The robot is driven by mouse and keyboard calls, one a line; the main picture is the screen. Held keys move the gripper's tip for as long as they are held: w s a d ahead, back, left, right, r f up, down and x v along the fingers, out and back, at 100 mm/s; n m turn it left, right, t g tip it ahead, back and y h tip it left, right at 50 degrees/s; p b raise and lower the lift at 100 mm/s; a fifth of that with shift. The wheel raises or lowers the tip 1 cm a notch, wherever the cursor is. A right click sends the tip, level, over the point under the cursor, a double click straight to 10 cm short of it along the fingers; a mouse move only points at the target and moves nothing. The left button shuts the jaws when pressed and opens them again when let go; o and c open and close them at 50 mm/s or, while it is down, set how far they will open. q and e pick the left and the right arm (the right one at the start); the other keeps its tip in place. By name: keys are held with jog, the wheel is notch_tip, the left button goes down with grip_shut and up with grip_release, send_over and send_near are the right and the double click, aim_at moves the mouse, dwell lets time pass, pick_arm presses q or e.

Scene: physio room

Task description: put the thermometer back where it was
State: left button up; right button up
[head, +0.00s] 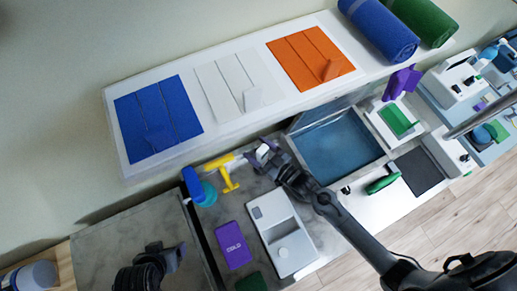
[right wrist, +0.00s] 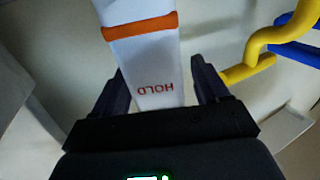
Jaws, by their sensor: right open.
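The thermometer (right wrist: 145,65) is a white stick with an orange band and the red word HOLD, seen in the right wrist view. It lies between the two fingers of my right gripper (right wrist: 160,88), which is open with a finger on each side and a visible gap. In the head view my right gripper (head: 263,154) is at the back of the grey counter, beside a yellow tool; it mostly hides the thermometer there. My left gripper (head: 170,257) is at the lower left, over the grey surface; its fingers are unclear.
A blue spray bottle (head: 203,191) and the yellow tool (head: 228,173) stand close to the right gripper's left. A purple pack (head: 234,245) and a white device (head: 282,234) lie in front. A blue basin (head: 338,151) is to the right. A white shelf (head: 225,125) runs behind.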

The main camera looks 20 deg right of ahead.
jog(key=shift+f, duration=0.15)
jog(key=shift+r+p, duration=0.3)
jog(key=shift+r, duration=0.05)
jog(key=shift+s+d+r, duration=0.1)
jog(key=shift+s+r, duration=0.05)
jog(key=shift+r, duration=0.1)
jog(key=s+d+r+m+g+h, duration=0.1)
jog(key=s+d+g+h, duration=0.3)
jog(key=s, duration=0.6)
jog(key=s+d+r+m+g+h, duration=0.2)
jog(key=s+d+g+h, duration=0.2)
jog(key=s+g, duration=0.4)
jog(key=shift+s+d+b, duration=0.25)
jog(key=shift+s+b, duration=0.2)
jog(key=shift+s, duration=0.5)
jog(key=shift+r, duration=0.15)
